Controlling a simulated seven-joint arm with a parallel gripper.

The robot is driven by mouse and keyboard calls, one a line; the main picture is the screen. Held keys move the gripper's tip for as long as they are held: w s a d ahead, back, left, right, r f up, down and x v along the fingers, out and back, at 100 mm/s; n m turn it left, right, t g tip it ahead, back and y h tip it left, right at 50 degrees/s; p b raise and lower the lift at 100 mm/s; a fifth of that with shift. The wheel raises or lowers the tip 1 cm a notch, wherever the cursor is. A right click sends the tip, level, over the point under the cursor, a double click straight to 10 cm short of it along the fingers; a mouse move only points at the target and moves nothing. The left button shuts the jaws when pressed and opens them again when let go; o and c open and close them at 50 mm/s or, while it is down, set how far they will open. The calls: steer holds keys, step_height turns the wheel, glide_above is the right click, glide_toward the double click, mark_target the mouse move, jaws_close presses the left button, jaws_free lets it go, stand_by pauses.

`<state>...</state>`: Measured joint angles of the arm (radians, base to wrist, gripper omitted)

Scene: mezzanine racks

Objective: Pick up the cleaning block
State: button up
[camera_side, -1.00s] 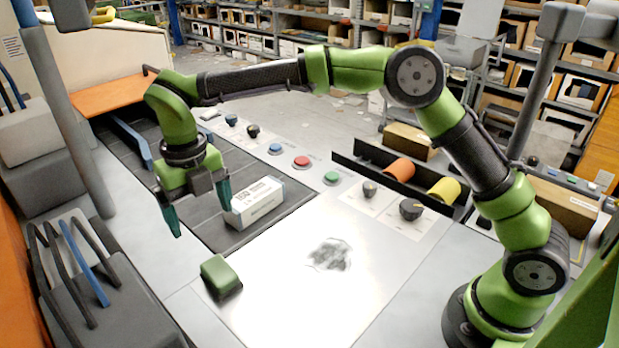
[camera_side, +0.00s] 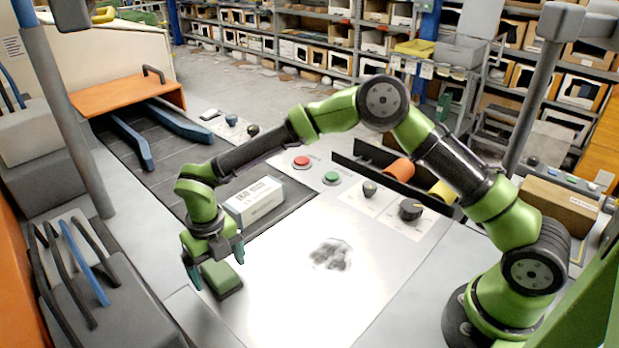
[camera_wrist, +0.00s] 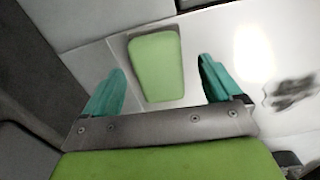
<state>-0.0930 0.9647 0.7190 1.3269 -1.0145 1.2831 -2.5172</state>
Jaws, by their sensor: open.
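The cleaning block is a green block (camera_side: 221,279) with a dark base, lying on the bright white plate (camera_side: 300,300) near its left edge. In the wrist view the green block (camera_wrist: 156,66) lies between and a little beyond the fingertips. My gripper (camera_side: 217,268) is open, with its teal fingers pointing down on either side of the block in the side view. In the wrist view my gripper (camera_wrist: 160,75) shows both fingers apart with nothing held. I cannot tell how far the fingertips are above the plate.
A dark grey smudge (camera_side: 330,254) marks the plate. A white labelled box (camera_side: 254,205) stands on the dark conveyor behind my gripper. A red button (camera_side: 302,162), a green button (camera_side: 331,178) and a black knob (camera_side: 411,209) line the panel.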

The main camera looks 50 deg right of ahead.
steer(key=shift+f, duration=0.75)
steer(key=c, duration=1.2)
steer(key=shift+o, duration=0.2)
steer(key=shift+r, duration=0.45)
steer(key=r, duration=0.3)
steer(key=shift+s+d, duration=0.15)
steer(key=shift+s, duration=0.15)
steer(key=s+d, duration=0.2)
steer(key=s, duration=0.2)
steer(key=s+d, duration=0.3)
steer(key=s, duration=0.2)
steer(key=s+d+r, duration=0.1)
steer(key=s+d, duration=0.1)
steer(key=s, duration=0.2)
steer(key=shift+s+d, duration=0.2)
steer(key=shift+d, duration=0.05)
